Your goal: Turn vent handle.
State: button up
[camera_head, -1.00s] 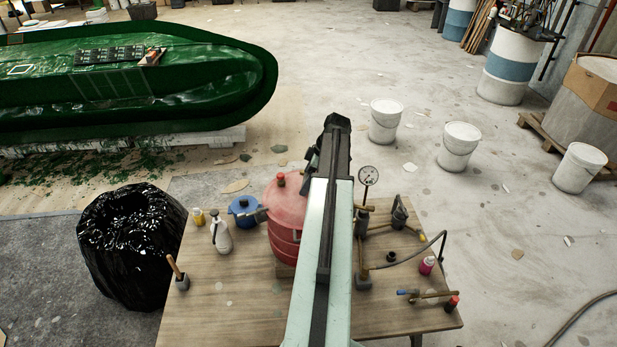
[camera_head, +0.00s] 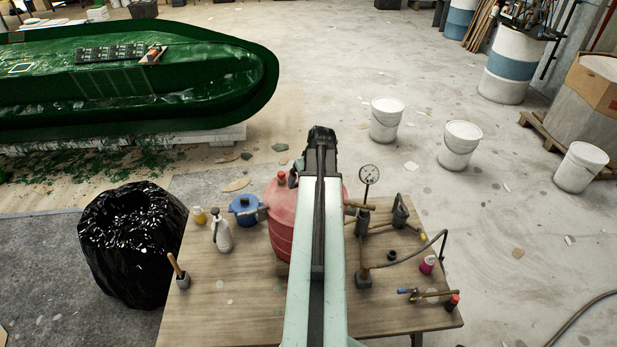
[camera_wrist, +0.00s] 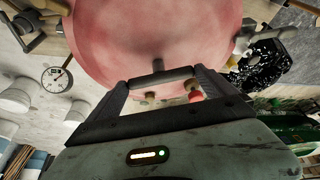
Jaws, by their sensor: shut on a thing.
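A red, rounded pressure pot (camera_head: 275,225) stands on the table, partly hidden behind my arm in the head view. In the wrist view its pink-red surface (camera_wrist: 150,35) fills the upper middle. A dark T-shaped handle (camera_wrist: 157,65), with a short stem and a crossbar, stands out from it; I take this to be the vent handle. My gripper (camera_wrist: 161,79) is shut on the handle, with its crossbar spanning between the fingers.
The wooden table (camera_head: 225,300) also holds a blue pot (camera_head: 243,210), a white spray bottle (camera_head: 221,235) and a pressure gauge (camera_head: 369,174) on pipework. A black bag (camera_head: 130,245) stands left. White buckets (camera_head: 459,145) stand on the floor behind.

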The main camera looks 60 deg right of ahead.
jog(key=shift+w+a+m+g+h, duration=0.15)
jog(key=shift+m+g+h, duration=0.15)
jog(key=shift+m, duration=0.85)
jog(key=shift+w+a+m+g+h, duration=0.1)
jog(key=shift+m+g+h, duration=0.2)
jog(key=shift+m, duration=0.85)
jog(key=o, duration=1)
jog(key=shift+r, duration=0.2)
jog(key=p+v, duration=0.7)
jog(key=shift+r, duration=0.15)
jog(key=shift+a, duration=0.15)
